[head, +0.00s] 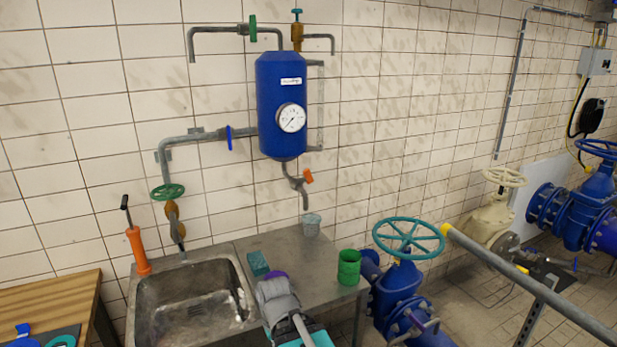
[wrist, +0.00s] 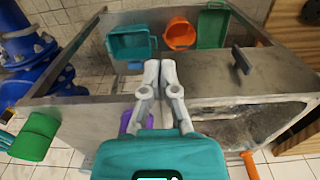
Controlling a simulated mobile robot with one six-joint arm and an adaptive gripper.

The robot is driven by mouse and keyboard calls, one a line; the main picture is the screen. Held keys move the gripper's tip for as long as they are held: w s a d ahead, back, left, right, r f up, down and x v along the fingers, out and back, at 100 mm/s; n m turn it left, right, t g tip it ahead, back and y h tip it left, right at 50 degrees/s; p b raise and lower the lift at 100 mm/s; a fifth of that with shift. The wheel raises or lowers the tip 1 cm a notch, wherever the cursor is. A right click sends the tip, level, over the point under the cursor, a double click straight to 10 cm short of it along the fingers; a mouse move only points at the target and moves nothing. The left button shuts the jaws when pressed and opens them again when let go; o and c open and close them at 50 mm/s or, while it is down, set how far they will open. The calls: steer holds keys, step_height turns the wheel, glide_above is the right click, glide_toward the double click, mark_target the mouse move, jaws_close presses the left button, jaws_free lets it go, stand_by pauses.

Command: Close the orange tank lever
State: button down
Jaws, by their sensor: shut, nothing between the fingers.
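The orange tank lever (head: 308,176) sits on the grey outlet tap under the blue tank (head: 281,105), in the head view. It is small and tilted there, and its exact setting is hard to tell. It is not in the wrist view. My gripper (wrist: 160,66) is shut and empty in the wrist view, its two grey fingers together. In the head view my arm shows low at the bottom centre, well below the lever and apart from it; the fingertips cannot be made out there.
The sink (head: 195,300) and an orange pump (head: 138,250) are left. A blue valve (head: 405,285) stands right. The wall around the lever is clear.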

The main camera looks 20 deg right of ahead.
steer(key=shift+w+d, duration=0.1)
steer(key=shift+w, duration=0.05)
steer(key=n+t+y+b, duration=0.3)
steer(key=n+t+y, duration=0.2)
steer(key=n+t, duration=1.85)
glide_toward(309, 174)
steer(key=s+d+n+g, duration=0.1)
steer(key=s+n+g, duration=0.1)
steer(key=s, duration=0.4)
steer(key=shift+s, duration=0.3)
steer(key=shift+w+n, duration=0.1)
steer(key=shift+n, duration=0.15)
steer(key=p+x, duration=0.4)
steer(key=x, duration=0.9)
steer(key=shift+w+d, duration=0.1)
steer(key=shift+w, duration=0.35)
